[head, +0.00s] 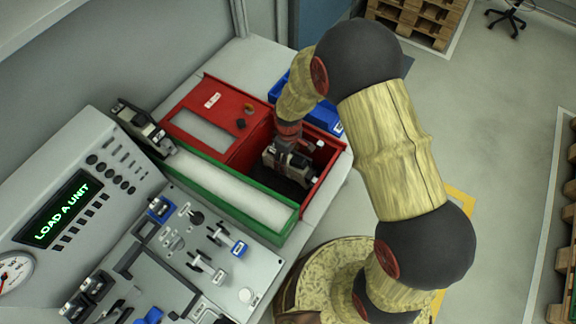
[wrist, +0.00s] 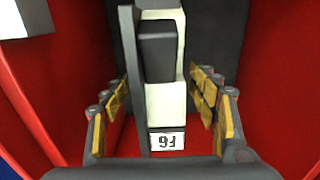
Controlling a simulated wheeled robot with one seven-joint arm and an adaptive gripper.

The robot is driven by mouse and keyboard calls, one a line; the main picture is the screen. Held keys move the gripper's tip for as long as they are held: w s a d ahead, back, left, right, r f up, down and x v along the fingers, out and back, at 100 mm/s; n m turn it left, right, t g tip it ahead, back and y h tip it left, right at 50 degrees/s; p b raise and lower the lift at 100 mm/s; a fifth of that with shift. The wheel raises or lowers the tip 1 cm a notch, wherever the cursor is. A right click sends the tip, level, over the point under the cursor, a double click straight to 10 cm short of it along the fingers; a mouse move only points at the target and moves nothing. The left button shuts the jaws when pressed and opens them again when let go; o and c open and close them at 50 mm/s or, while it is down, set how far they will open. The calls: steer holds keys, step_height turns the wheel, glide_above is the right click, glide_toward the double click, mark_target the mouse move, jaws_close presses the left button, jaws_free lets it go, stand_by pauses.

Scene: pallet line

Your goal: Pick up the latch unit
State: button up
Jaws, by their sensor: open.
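A black and white unit (wrist: 162,100), which I take to be the latch unit, is inside the red bin. It carries a white tag with dark characters near its lower end in the wrist view. In the head view the unit (head: 283,163) is partly hidden by my gripper (head: 291,146), which reaches down into the bin's open compartment. In the wrist view my gripper (wrist: 166,103) is open, with one padded finger on each side of the unit. A gap shows between the pads and the unit on both sides.
The red bin's walls (head: 325,172) stand close around my gripper. A green tray (head: 243,211) with a white surface lies alongside. Another dark unit (head: 143,128) rests at the tray's far end. A blue bin (head: 338,127) is behind. A console (head: 65,190) reads "LOAD A UNIT".

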step_height(320, 180, down, 5)
steer(key=shift+r+b, duration=0.1)
steer(key=shift+b, duration=0.6)
steer(key=shift+r, duration=0.1)
steer(key=shift+c, duration=0.6)
steer(key=c, duration=1.4)
